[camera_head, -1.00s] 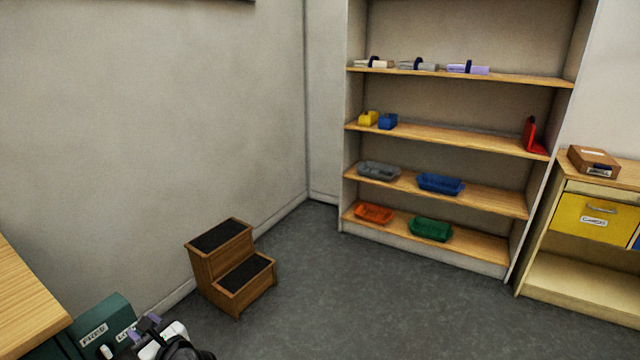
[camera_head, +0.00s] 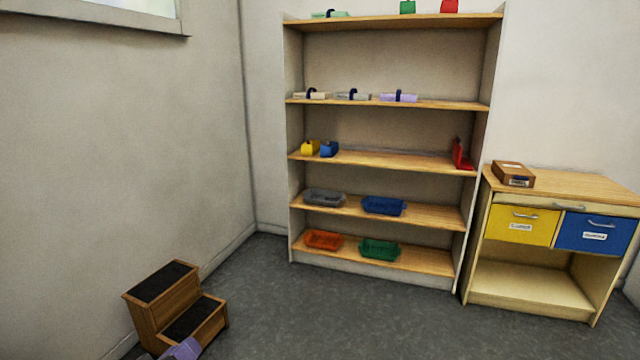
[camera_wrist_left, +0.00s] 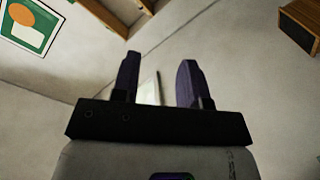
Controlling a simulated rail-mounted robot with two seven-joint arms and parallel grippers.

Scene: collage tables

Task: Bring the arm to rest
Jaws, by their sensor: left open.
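My left gripper (camera_head: 182,350) shows only as a purple piece at the bottom edge of the head view, in front of the wooden step stool. In the left wrist view its two purple fingers (camera_wrist_left: 160,85) stand apart with nothing between them, so it is open and empty. My right gripper is in neither view.
A wooden step stool (camera_head: 160,291) stands by the left wall. A tall shelf (camera_head: 390,105) holds several trays and small items. A cabinet (camera_head: 530,290) with yellow and blue drawers stands at right. The grey floor (camera_head: 330,310) between is clear. The wrist view shows a framed picture (camera_wrist_left: 32,22).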

